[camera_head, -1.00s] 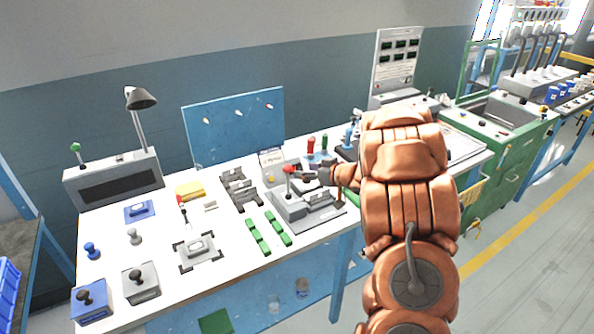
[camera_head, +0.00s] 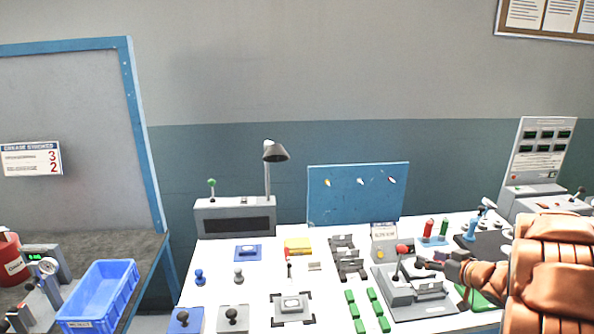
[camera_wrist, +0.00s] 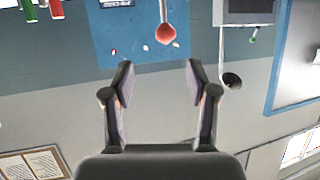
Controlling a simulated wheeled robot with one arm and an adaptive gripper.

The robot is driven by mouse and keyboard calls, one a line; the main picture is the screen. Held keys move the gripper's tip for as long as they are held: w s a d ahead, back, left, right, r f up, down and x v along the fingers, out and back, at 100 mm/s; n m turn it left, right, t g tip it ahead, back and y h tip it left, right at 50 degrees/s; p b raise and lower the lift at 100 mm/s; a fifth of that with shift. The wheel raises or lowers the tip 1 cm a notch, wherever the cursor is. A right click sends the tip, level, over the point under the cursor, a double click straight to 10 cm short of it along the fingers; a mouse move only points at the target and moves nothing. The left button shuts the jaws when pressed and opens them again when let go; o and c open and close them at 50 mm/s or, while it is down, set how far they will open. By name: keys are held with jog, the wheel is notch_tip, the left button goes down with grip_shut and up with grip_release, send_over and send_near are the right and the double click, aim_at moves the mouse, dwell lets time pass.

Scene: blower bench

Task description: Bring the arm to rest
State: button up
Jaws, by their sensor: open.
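The fixture's red lever knob (camera_head: 402,249) is just left of the fingers in the head view. In the wrist view the knob (camera_wrist: 166,33) shows beyond the fingertips, apart from them. My orange-covered arm comes in from the right edge.
A blue tool panel (camera_head: 358,194) and a lamp (camera_head: 275,152) stand at the back. Red and green handles (camera_head: 436,232) stand behind my gripper. Several green blocks (camera_head: 366,310) lie left of the fixture. A blue crate (camera_head: 98,297) sits on the left side table.

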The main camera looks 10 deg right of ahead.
notch_tip(320, 180, up, 6)
jog(key=d+m+g+h, duration=0.2)
jog(key=d+h, duration=0.1)
jog(key=h, duration=0.3)
jog(key=s+a+r+m+g+h, duration=0.2)
jog(key=s+a+g+h, duration=0.1)
jog(key=s, duration=0.5)
jog(key=s+a+f+g+y, duration=0.1)
jog(key=s+a+g+y, duration=0.1)
jog(key=s+a, duration=0.7)
jog(key=s+a+f+n+g+y, duration=0.1)
jog(key=s+a+g, duration=0.3)
jog(key=s+a, duration=0.5)
jog(key=s+a+f+g+y, duration=0.1)
jog(key=s+a+g, duration=0.3)
jog(key=s+a, duration=0.5)
jog(key=s+y, duration=0.1)
jog(key=s, duration=0.5)
jog(key=shift+s+a+f+n+y, duration=0.2)
jog(key=shift+s+f+n+y, duration=0.1)
jog(key=shift+n+y, duration=0.1)
jog(key=shift+d, duration=0.1)
